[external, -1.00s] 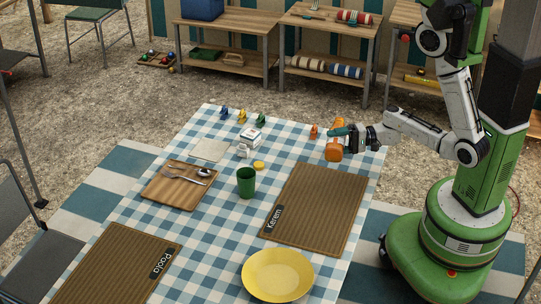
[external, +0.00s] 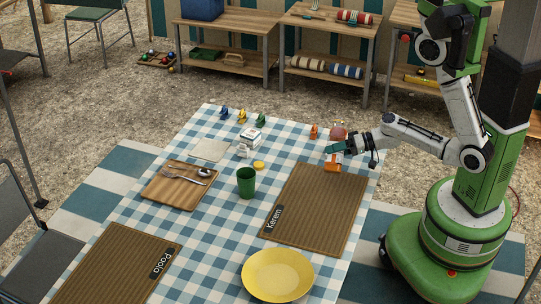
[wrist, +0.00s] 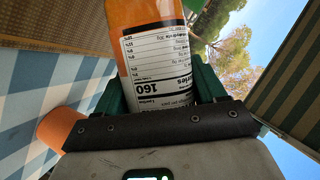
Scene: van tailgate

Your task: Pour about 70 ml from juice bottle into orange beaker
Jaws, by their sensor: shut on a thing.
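The juice bottle (wrist: 160,75) has orange contents and a white nutrition label, whose print is upside down in the wrist view. My gripper (wrist: 162,92) is shut on it, with green fingers on either side. In the external view my gripper (external: 350,151) is over the table's far right part, near the corner of the Kerem mat, with the orange and white bottle (external: 333,161) at its fingers. The bottle looks strongly tilted; its mouth is hidden. The orange beaker (wrist: 62,128) shows at the lower left of the wrist view, apart from the bottle.
The brown Kerem mat (external: 316,210) lies in front of my gripper. A reddish item (external: 338,132) and a small orange item (external: 314,131) are behind it. A green cup (external: 246,183), yellow bowl (external: 277,275) and wooden board (external: 180,186) are farther left and front.

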